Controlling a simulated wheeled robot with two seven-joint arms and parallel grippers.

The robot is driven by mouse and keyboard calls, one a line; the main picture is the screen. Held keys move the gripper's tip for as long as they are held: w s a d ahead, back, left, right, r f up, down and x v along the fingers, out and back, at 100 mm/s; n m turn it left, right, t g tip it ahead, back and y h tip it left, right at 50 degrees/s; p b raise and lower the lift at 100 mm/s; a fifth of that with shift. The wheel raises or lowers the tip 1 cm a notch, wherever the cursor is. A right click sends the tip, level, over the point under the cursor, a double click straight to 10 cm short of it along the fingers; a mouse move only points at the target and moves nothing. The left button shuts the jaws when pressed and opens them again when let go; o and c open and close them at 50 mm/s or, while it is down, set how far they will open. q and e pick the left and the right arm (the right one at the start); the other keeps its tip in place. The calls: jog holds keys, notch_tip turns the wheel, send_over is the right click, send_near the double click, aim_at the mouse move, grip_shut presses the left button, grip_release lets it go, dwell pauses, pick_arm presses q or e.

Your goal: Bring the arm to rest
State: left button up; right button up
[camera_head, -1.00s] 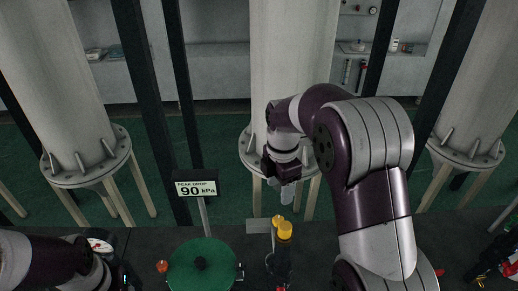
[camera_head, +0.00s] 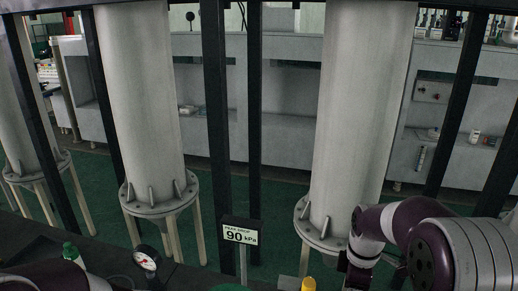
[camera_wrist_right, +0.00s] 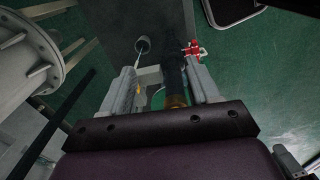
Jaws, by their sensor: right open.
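My right arm (camera_head: 440,245) comes in at the lower right of the head view, bent at the elbow, with its wrist in front of the large grey column. The right gripper is mostly cut off at the bottom edge there. In the right wrist view its two fingers stand apart, and the right gripper (camera_wrist_right: 165,92) is open. A dark upright shape (camera_wrist_right: 174,72) shows between the fingers; I cannot tell its distance, and nothing is seen gripped. Part of my left arm (camera_head: 50,279) shows at the lower left of the head view; its gripper is not visible.
A sign reading 90 kPa (camera_head: 241,235) stands at the bench's back edge. A yellow cap (camera_head: 308,284), a gauge (camera_head: 146,257) and a green-capped bottle (camera_head: 71,252) are low in view. Grey columns (camera_head: 365,110) and black posts stand behind. A red fitting (camera_wrist_right: 194,48) shows beyond the fingers.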

jog(key=s+a+f+m+b, duration=0.1)
jog(key=s+f+m+b, duration=0.2)
jog(key=s+f+m, duration=0.2)
jog(key=s+a+f+m+t+b, duration=0.1)
jog(key=s+f+m+b, duration=0.3)
jog(key=s+m, duration=0.5)
jog(key=shift+s+a+f, duration=0.25)
jog(key=shift+s+f, duration=0.1)
jog(key=shift+s, duration=0.8)
jog(key=shift+a, duration=0.1)
